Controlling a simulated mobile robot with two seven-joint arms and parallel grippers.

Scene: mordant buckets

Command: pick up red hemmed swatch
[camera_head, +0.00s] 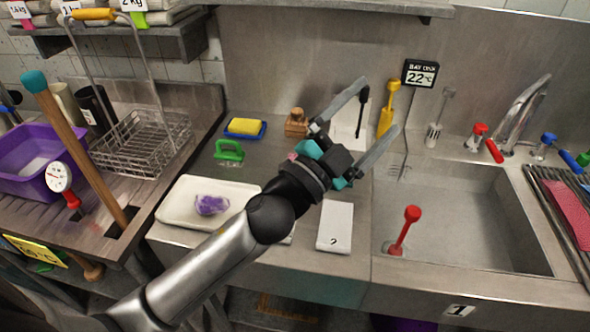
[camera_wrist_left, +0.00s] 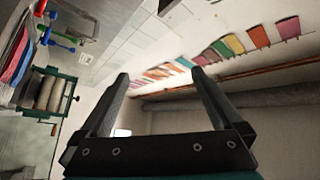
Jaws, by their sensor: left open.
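A red swatch (camera_head: 572,208) lies on a slatted dark rack (camera_head: 543,187) at the far right in the head view, cut off by the picture edge. Its hem is too small to make out. My left gripper (camera_head: 379,105) is open and empty, over the back of the counter left of the sink, well to the left of the swatch. In the left wrist view the open fingers (camera_wrist_left: 160,73) point toward a wall with a row of coloured swatches (camera_wrist_left: 230,47). A red cloth strip (camera_wrist_left: 18,52) shows at that view's left edge. My right gripper is not in view.
The sink (camera_head: 470,225), with a red-knobbed plug (camera_head: 407,228) standing in it, lies between my left gripper and the rack. Faucet (camera_head: 517,103) and temperature sign (camera_head: 420,74) rise behind. A white tray (camera_head: 180,225) holds a purple bundle (camera_head: 211,205).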

